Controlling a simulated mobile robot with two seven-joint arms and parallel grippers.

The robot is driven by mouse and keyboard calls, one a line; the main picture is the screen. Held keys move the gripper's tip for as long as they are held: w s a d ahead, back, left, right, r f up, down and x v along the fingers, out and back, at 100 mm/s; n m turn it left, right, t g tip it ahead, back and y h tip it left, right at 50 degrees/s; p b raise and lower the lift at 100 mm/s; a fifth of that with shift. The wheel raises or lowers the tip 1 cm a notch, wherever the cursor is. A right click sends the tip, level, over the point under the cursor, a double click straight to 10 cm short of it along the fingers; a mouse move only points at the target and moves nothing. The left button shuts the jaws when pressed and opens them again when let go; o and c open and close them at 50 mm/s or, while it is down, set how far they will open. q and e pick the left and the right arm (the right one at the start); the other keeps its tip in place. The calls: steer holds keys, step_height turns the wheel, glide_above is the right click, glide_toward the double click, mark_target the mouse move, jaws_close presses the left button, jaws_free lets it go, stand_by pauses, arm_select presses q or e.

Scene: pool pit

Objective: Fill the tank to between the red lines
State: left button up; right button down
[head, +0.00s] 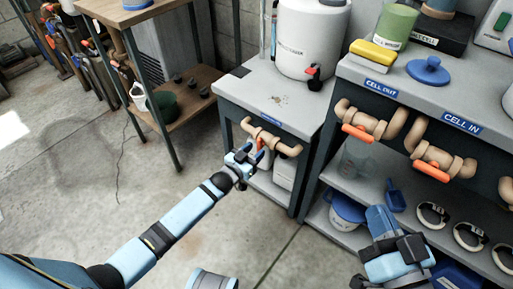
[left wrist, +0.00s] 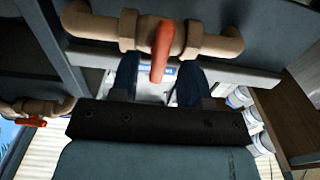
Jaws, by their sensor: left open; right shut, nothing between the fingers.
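A white tank (head: 310,40) with a small red-and-black tap stands on the grey bench. A thin upright tube (head: 274,30) shows at its left; red lines are too small to make out. Below the bench top is a tan pipe valve (head: 288,149), also in the left wrist view (left wrist: 212,44), with a red handle (left wrist: 162,50). My left gripper (head: 252,156) is open at this valve; in the left wrist view its fingers (left wrist: 158,82) are spread either side of the handle's lower end. Contact cannot be told. My right gripper (head: 382,222) is shut and empty before the right bench's lower shelf.
Right of it, a bench carries "CELL OUT" (head: 380,88) and "CELL IN" (head: 461,123) labels above two more orange-handled valves. Its shelves hold a blue scoop (head: 395,195) and ring clamps (head: 433,214). A wooden shelf unit (head: 190,90) stands left.

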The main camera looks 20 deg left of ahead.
arm_select(q)
steer(key=p+v, duration=0.3)
steer(key=v, duration=0.9)
arm_select(e)
steer(key=shift+s+d+r+m+t+h, duration=0.15)
steer(key=shift+d+r+t, duration=0.1)
steer(key=shift+r, duration=0.3)
steer(key=shift+w+d+r+m+t+h, duration=0.1)
steer(key=shift+d+r+m+t+h, duration=0.1)
steer(key=shift+r, duration=0.3)
arm_select(q)
steer(key=shift+r, duration=0.1)
steer(key=shift+s, duration=0.15)
arm_select(e)
steer(key=shift+s, duration=0.1)
